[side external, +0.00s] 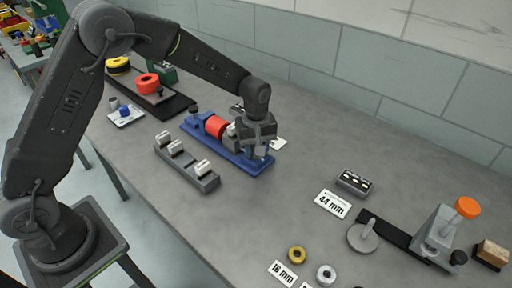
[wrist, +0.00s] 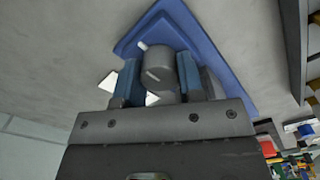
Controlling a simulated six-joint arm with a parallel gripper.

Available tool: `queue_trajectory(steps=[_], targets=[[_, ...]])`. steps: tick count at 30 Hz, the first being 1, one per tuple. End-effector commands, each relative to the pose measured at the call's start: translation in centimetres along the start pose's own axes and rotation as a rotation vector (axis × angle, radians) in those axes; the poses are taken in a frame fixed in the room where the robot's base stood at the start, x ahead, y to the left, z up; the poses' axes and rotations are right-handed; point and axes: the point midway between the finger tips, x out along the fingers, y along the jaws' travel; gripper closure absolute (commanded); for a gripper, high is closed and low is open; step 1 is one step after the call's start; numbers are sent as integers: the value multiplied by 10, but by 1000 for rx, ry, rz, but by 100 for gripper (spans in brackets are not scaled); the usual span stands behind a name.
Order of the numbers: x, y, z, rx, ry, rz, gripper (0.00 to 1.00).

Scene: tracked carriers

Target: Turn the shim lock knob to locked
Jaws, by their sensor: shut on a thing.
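The blue carrier (side external: 245,164) lies on the grey bench with a red cylinder (side external: 216,127) on it. My gripper (side external: 261,152) is over the right end of the carrier, pointing down. In the wrist view, my gripper (wrist: 159,80) has its two blue-padded fingers on either side of a grey round knob (wrist: 159,56) and is shut on it. A pale line runs across the knob's face, and a small white mark shows beside it on the blue plate (wrist: 190,30). The knob is hidden in the side view. I cannot read any lock labels.
A grey block (side external: 187,167) with several white-topped pieces stands in front of the carrier. A black rail with a red spool (side external: 148,84) is behind left. A grey fixture with an orange knob (side external: 467,208) stands at right.

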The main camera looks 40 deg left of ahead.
Motion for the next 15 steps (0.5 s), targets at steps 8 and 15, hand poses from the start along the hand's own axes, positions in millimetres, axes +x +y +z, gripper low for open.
queue_trajectory(steps=[8,15], targets=[[-1,0,-1,-3,1,3,55],[0,0,0,-2,0,1,39]])
